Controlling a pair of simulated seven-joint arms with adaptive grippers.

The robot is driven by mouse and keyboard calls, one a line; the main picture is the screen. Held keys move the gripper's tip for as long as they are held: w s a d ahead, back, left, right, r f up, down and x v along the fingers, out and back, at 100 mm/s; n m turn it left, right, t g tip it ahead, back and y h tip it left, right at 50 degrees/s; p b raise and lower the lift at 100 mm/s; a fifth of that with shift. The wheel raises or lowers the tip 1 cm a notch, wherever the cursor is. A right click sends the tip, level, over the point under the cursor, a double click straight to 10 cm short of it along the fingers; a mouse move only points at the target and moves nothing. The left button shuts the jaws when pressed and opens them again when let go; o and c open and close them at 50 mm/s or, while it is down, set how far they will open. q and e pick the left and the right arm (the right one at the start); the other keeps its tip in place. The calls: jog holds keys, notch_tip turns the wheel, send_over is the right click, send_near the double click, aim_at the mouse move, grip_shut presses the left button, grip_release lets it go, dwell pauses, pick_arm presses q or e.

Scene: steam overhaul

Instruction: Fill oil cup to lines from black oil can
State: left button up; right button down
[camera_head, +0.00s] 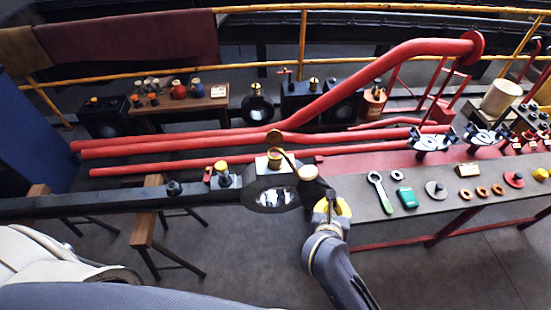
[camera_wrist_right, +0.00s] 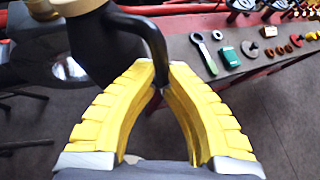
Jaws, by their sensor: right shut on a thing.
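My right gripper (camera_head: 331,206) is shut on the handle of the black oil can (camera_head: 318,188). In the right wrist view, the yellow fingers (camera_wrist_right: 159,82) close around the curved black handle, with the can's body (camera_wrist_right: 105,45) beyond. The can looks tilted to the left, its thin spout reaching toward a brass oil cup (camera_head: 275,158) on the rod's big end. I cannot tell whether the spout tip touches the cup or whether oil flows. The cup's lines and oil level are too small to see. My left gripper is out of view.
The dark rod (camera_head: 120,204) runs leftward and carries another brass-topped fitting (camera_head: 222,172). Red pipes (camera_head: 180,146) lie behind. To the right, a grey bench (camera_head: 450,205) holds a wrench (camera_head: 379,192), a green box (camera_head: 407,198) and several rings. Wooden stools (camera_head: 147,225) stand at left.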

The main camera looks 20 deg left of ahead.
jog(key=shift+r, duration=0.45)
dwell(0.3)
jog(key=shift+w+d+r, duration=0.1)
jog(key=shift+r, duration=0.55)
jog(key=shift+r, duration=0.1)
jog(key=shift+w+r+n+g+h, duration=0.1)
jog(key=shift+r+n+g+h, duration=0.2)
jog(key=shift+r, duration=0.2)
jog(key=shift+r, duration=0.2)
dwell(0.4)
jog(key=shift+w+r, duration=0.15)
jog(key=shift+r, duration=0.4)
dwell(4.8)
